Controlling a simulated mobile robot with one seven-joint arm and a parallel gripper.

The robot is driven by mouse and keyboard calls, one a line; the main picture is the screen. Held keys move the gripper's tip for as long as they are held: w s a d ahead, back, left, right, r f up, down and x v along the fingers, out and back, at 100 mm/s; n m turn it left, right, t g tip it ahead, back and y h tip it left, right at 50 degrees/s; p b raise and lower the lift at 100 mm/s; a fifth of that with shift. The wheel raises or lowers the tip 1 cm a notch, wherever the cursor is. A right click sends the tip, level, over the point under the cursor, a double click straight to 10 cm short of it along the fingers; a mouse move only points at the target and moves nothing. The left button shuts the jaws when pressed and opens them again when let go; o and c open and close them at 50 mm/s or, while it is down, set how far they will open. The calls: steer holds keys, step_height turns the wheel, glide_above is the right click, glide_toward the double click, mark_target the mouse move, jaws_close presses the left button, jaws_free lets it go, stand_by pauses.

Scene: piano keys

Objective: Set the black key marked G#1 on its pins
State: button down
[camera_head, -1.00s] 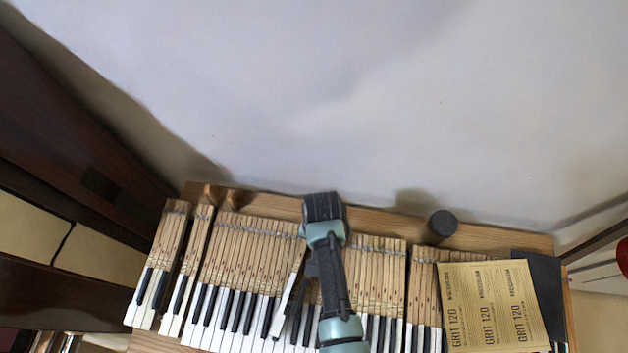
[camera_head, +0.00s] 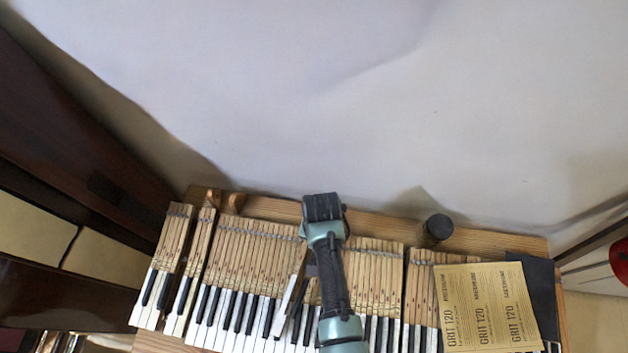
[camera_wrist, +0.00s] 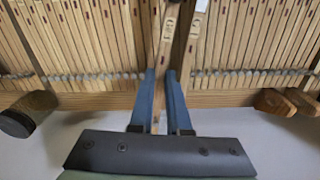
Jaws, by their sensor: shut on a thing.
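My gripper (camera_wrist: 161,74) is shut on a slim wooden key stick (camera_wrist: 160,50), with a blue finger along each side of it. The stick has a small stamp too blurred to read, so I cannot confirm it is G#1. Its front end lies outside the wrist view. A second stamped key (camera_wrist: 196,38) lies at a slant just right of it, with a dark gap between. The pins are not visible.
A skewed white key (camera_head: 289,298) lies left of my arm. Rows of keys (camera_head: 245,250) stand on both sides. A black knob (camera_head: 438,228) and sandpaper sheets (camera_head: 488,305) are at the right. Wooden blocks (camera_head: 235,201) stand at the back left.

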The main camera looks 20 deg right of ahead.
steer(key=shift+r+p, duration=3)
steer(key=shift+r, duration=0.15)
steer(key=shift+f, duration=0.1)
